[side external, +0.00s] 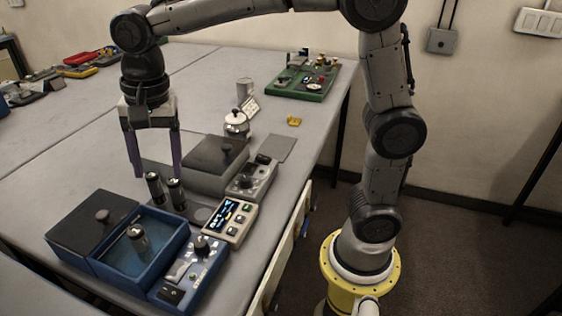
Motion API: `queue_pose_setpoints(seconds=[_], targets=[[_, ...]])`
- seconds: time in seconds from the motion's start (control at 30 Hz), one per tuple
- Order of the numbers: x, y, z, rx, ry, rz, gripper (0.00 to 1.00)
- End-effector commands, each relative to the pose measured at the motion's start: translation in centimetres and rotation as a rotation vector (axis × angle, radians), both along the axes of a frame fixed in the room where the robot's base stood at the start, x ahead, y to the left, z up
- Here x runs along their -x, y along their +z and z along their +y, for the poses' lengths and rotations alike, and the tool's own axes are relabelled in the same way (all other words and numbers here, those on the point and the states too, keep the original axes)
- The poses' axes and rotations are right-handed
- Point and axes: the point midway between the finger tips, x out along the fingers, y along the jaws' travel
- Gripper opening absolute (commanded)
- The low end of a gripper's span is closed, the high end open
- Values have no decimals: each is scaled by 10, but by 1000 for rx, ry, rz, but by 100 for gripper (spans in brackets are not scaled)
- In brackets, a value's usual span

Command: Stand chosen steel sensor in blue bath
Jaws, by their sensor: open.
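The blue bath (118,273) is at the lower left, with a dark open basin. A steel sensor (138,238) stands in the basin, slightly tilted in the picture. Two similar dark steel sensors, a left one (154,189) and a right one (177,194), stand close together behind the bath. My gripper (156,174) points down with its two long fingers apart, open and empty. Its fingertips are near the tops of these two sensors; I cannot tell whether either sensor is between the fingers. The lower parts of the pair are partly hidden.
A dark lid with a knob (92,222) covers the bath's left part. A blue control box (190,270), a display unit (230,222) and a grey lidded box (214,165) stand close around.

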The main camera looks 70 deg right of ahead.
Motion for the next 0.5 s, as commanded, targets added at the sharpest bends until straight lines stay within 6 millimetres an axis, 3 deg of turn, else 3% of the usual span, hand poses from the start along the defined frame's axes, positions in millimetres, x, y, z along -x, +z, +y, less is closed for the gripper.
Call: queue_pose_setpoints(seconds=[0.03, 0.2, 0.4, 0.5], targets=[[20, 10, -20, 3, 83, -44, 69], [84, 17, -67, 65, 403, -177, 69], [154, -1, -103, 202, 745, -303, 69], [178, -14, -111, 270, 871, -339, 69]])
